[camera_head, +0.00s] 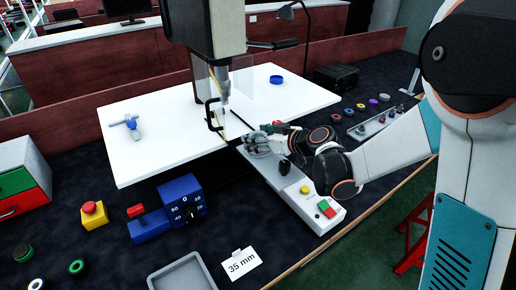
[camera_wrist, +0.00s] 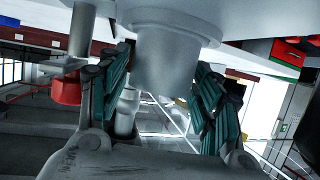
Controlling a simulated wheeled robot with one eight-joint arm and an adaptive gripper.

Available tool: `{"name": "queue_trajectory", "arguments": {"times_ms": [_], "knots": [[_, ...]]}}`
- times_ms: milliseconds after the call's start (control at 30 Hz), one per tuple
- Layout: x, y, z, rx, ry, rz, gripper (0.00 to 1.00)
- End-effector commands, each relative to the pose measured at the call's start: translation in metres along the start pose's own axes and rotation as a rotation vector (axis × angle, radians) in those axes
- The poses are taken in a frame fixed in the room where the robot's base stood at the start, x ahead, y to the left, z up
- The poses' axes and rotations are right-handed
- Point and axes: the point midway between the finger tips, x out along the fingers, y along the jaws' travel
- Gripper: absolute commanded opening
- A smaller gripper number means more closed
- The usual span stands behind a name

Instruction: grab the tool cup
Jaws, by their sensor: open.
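A smooth grey cylinder (camera_wrist: 165,58), which looks like the tool cup, fills the middle of the wrist view. It lies between the two green-padded fingers of my gripper (camera_wrist: 165,98). The fingers are open, one on each side of it, with visible gaps. In the head view my gripper (camera_head: 262,140) is low over the near edge of the white table, beside the machine's pale control bar. I cannot make out the cup clearly there, among the fingers and wrist.
The machine's grey head (camera_head: 215,25) and spindle (camera_head: 224,88) hang just behind my gripper, with a black handle (camera_head: 212,114) beside them. The control bar (camera_head: 290,183) with buttons lies in front. The white table (camera_head: 165,150) is mostly clear, with a blue ring (camera_head: 276,80) at the back.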

Motion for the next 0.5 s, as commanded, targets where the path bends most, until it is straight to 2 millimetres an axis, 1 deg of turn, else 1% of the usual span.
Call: {"name": "queue_trajectory", "arguments": {"times_ms": [67,233,267,300,367,400,433,500], "knots": [[0.0052,-0.0004,0.0004,0.0,0.0,-0.001,0.59],[0.0047,-0.0001,-0.0006,0.0,0.0,0.0,0.59],[0.0046,-0.0001,-0.0007,0.0,0.0,0.0,0.57],[0.0046,0.0,-0.0006,0.0,0.0,0.0,0.48],[0.0045,0.0,-0.0006,0.0,0.0,0.0,0.34],[0.0045,0.0,-0.0006,0.0,0.0,0.0,0.25],[0.0045,0.0,-0.0006,0.0,0.0,0.0,0.18],[0.0044,0.0,-0.0007,0.0,0.0,0.0,0.18]]}}
